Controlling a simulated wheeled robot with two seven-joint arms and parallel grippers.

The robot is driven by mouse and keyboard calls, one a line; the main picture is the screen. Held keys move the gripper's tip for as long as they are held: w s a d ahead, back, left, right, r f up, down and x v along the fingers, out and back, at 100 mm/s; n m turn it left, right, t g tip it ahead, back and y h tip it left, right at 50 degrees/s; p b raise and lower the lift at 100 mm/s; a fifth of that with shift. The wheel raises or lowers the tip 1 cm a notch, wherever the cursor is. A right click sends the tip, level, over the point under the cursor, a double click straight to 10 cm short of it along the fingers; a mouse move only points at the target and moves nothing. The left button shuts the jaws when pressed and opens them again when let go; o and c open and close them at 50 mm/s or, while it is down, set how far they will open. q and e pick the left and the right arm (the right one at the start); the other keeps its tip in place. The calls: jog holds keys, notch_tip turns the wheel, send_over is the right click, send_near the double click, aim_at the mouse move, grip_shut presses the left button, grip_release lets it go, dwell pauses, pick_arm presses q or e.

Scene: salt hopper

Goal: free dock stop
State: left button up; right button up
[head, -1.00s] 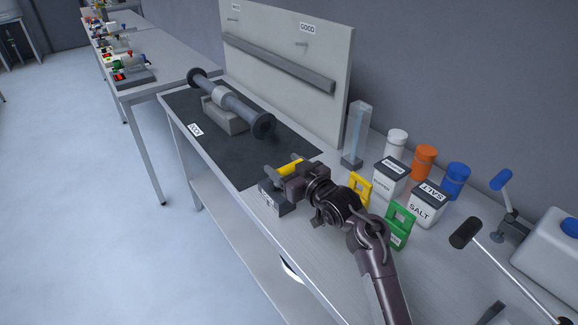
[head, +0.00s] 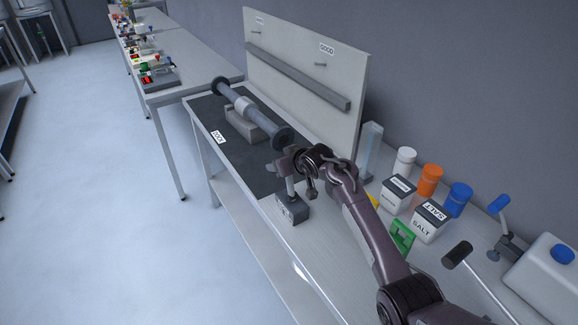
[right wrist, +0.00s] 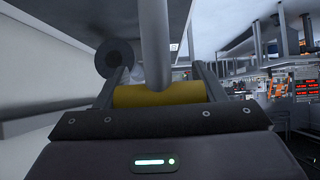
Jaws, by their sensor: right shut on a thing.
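The dock stop appears to be a small dark grey block (head: 292,209) at the bench's front edge, with a grey post (head: 290,187) standing up from it. My right gripper (head: 282,166) is at the top of the post. In the right wrist view it is shut on a yellow bar (right wrist: 158,94), with a grey rod (right wrist: 154,40) joined to it. The head view hides the yellow bar. A grey flanged pipe (head: 264,116) rests on a grey cradle (head: 240,123) just beyond the gripper. My left gripper is not in view.
A dark mat (head: 207,107) lies under the cradle. A tall board (head: 310,50) marked GOOD stands behind. White, orange and blue jars, a salt box (head: 430,222), a green stand (head: 402,238) and a mallet (head: 457,254) crowd the right side.

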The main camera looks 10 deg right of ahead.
jog(key=shift+w+a+f+b, duration=0.2)
jog(key=shift+w+f, duration=0.1)
jog(key=shift+f, duration=0.35)
jog(key=shift+w+a+f+b, duration=0.1)
jog(key=shift+w+a+f, duration=0.15)
jog(key=shift+f, duration=0.35)
dwell(0.3)
jog(key=o, duration=1.4)
jog(key=shift+w, duration=0.2)
jog(key=shift+d+r, duration=0.1)
jog(key=shift+r, duration=0.1)
